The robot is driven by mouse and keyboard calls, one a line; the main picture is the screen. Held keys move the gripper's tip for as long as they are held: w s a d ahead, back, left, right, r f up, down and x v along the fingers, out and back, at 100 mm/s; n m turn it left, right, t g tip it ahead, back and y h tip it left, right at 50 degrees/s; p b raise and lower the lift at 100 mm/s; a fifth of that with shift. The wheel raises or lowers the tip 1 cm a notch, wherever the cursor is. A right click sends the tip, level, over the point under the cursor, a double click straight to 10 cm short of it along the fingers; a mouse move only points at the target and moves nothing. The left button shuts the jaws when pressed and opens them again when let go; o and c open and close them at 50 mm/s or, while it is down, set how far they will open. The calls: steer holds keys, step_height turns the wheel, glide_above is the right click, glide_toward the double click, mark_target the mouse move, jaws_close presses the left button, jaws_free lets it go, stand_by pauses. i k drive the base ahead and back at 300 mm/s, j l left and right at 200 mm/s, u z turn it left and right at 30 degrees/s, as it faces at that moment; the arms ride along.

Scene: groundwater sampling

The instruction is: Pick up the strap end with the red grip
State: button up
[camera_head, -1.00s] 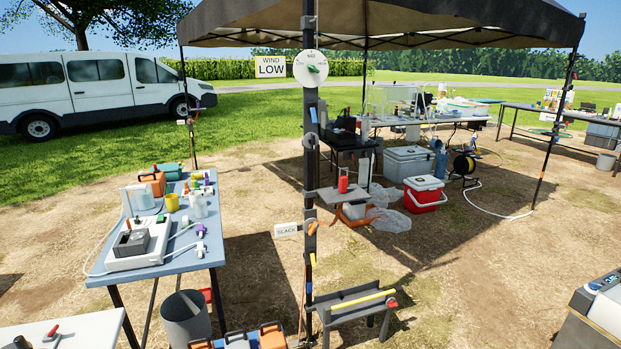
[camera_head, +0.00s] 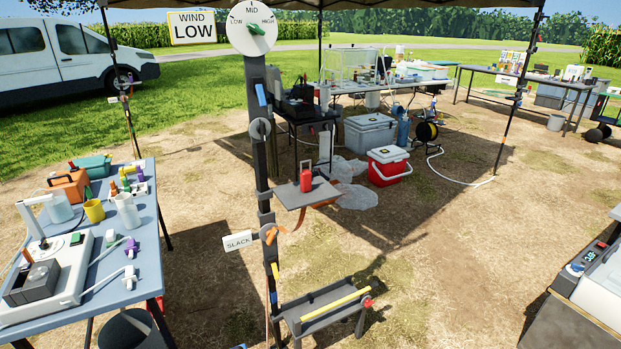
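An upright red grip (camera_head: 306,178) stands on a small grey shelf (camera_head: 318,196) fixed to the dark canopy post. An orange strap (camera_head: 296,217) hangs at the shelf's underside and runs toward the post. How the strap joins the red grip is too small to tell. My gripper is not in view.
The dark post (camera_head: 261,150) carries a dial (camera_head: 252,28) and a "SLACK" sign (camera_head: 238,241). Below the shelf is a low grey rack (camera_head: 300,312) with a yellow bar (camera_head: 335,305). A cluttered table (camera_head: 150,230) stands left. Open dirt ground lies to the right.

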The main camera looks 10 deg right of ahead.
mark_target(305, 176)
steer(key=i+j, duration=0.15)
steer(key=i, duration=0.75)
